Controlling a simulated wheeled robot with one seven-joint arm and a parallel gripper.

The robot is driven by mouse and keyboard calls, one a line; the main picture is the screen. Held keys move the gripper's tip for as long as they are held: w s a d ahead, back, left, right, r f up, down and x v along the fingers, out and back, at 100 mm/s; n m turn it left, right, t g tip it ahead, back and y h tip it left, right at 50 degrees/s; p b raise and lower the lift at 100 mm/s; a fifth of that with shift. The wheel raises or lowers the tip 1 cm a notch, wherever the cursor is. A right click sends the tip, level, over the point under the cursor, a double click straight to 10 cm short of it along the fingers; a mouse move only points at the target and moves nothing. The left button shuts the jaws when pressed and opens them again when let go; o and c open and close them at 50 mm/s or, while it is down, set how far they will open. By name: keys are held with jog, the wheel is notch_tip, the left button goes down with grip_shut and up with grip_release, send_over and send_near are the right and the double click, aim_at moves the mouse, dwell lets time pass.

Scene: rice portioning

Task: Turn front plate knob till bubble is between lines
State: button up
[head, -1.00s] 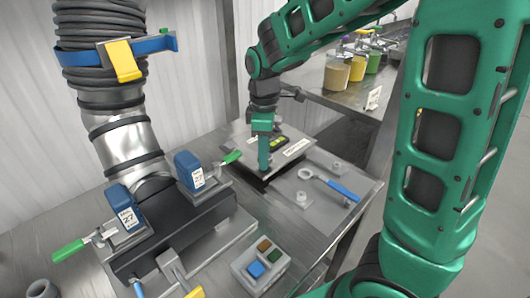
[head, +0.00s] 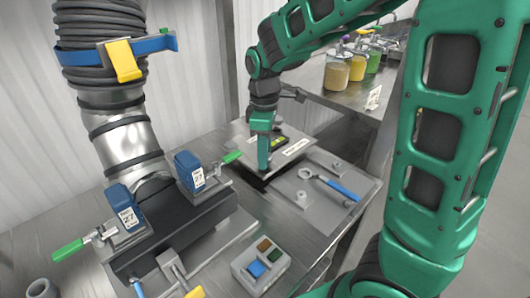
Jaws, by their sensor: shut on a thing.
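My gripper (head: 263,168) points down at the left edge of the grey plate (head: 312,210) on the bench. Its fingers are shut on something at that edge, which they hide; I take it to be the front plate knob. A small yellow-green level vial (head: 278,142) sits just behind the gripper on the back plate. It is too small to tell where the bubble lies between the lines. A white label (head: 295,146) is beside the vial.
A blue-handled wrench (head: 340,188) lies on the plate. A black clamp block with blue date counters (head: 188,170) and green handles is at the left, below a ribbed hose (head: 102,40). Jars (head: 338,72) stand on the back shelf.

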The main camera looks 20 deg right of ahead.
jog(key=shift+w+d+r, duration=0.15)
jog(key=shift+w+d, duration=0.05)
jog(key=shift+w, duration=0.15)
jog(key=m, duration=1.1)
jog(key=shift+m, duration=0.3)
jog(key=o, duration=1)
jog(key=shift+s, duration=0.1)
jog(key=shift+o, duration=0.2)
jog(key=shift+a, duration=0.1)
